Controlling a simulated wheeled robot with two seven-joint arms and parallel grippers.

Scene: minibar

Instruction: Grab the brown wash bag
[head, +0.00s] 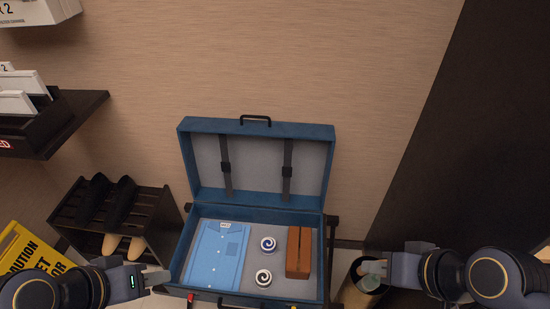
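The brown wash bag (299,252) lies in the right part of the open blue suitcase (188,245). A folded blue shirt (219,258) lies at the left of the suitcase, with two round spiral-patterned items (268,244) between the shirt and the bag. My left gripper (160,278) is at the suitcase's left front edge, apart from the bag. My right gripper (368,268) is to the right of the suitcase, over a bin, also apart from the bag. The finger gaps are too small to judge in this view.
The raised suitcase lid (257,128) stands against the wall behind. A dark shoe rack (152,204) and a yellow caution sign (28,256) are at the left. A bin (352,292) stands under my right gripper. A dark shelf (75,118) juts out at upper left.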

